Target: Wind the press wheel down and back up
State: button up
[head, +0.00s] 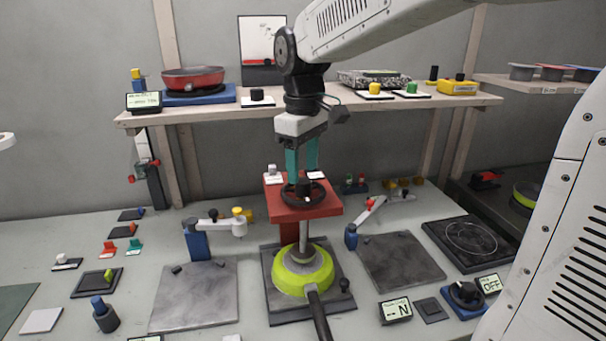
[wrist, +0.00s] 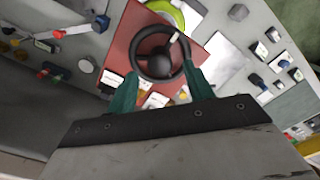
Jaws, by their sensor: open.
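The press wheel (head: 318,195) is a black handwheel on top of a red press head (head: 281,213), at the middle of the bench. In the wrist view the wheel (wrist: 139,63) shows from above, with a light mark on its upper right spoke. My gripper (head: 302,172) points straight down over the wheel with its teal fingers apart. In the wrist view the fingers (wrist: 160,85) stand on either side of the wheel's near part; I cannot tell whether they touch it. Below the press head, a metal ram (head: 303,235) reaches down into a lime-green pan (head: 282,281) on a dark base.
A shelf (head: 220,111) behind holds a red pan (head: 193,77) and several small devices. Swing-arm fixtures with grey plates (head: 190,300) stand left and right of the press. A burner (head: 470,240) and a dial box (head: 466,294) are at the right. Small switches crowd the left.

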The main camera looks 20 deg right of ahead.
aim_at(303, 187)
jog(key=shift+f, duration=1.3)
jog(key=c, duration=1)
jog(key=shift+m, duration=0.3)
